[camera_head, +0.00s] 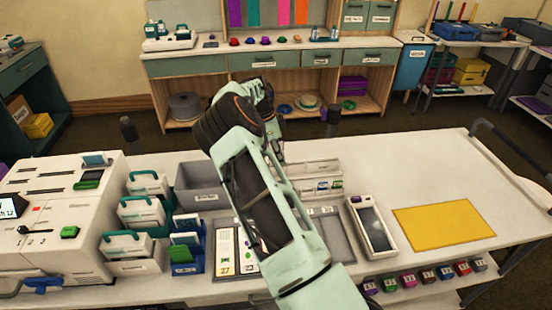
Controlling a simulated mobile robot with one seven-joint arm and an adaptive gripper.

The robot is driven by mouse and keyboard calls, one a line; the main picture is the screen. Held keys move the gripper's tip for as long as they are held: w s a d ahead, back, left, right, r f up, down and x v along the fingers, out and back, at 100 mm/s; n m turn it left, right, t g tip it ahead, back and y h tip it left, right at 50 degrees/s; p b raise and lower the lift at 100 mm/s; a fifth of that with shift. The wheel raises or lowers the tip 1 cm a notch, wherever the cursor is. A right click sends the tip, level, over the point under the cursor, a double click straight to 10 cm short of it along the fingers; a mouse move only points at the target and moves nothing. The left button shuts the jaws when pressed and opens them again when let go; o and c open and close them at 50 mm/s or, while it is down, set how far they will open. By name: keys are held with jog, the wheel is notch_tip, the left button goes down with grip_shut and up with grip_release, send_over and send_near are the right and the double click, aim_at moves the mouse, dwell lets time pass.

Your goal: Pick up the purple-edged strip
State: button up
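I cannot make out a purple-edged strip for certain.
A white machine (50,225) and card holders (140,215) crowd the table's left. A grey bin (203,198) and a white organizer (318,170) stand behind the tray. A handheld device (371,225) lies to its right, then a yellow mat (443,224) with clear table around it.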

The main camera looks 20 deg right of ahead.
grip_shut()
notch_tip(320, 180, up, 9)
jog(key=shift+f+b, duration=0.1)
jog(key=shift+b, duration=0.6)
jog(key=shift+r, duration=0.65)
jog(key=shift+s+r, duration=0.1)
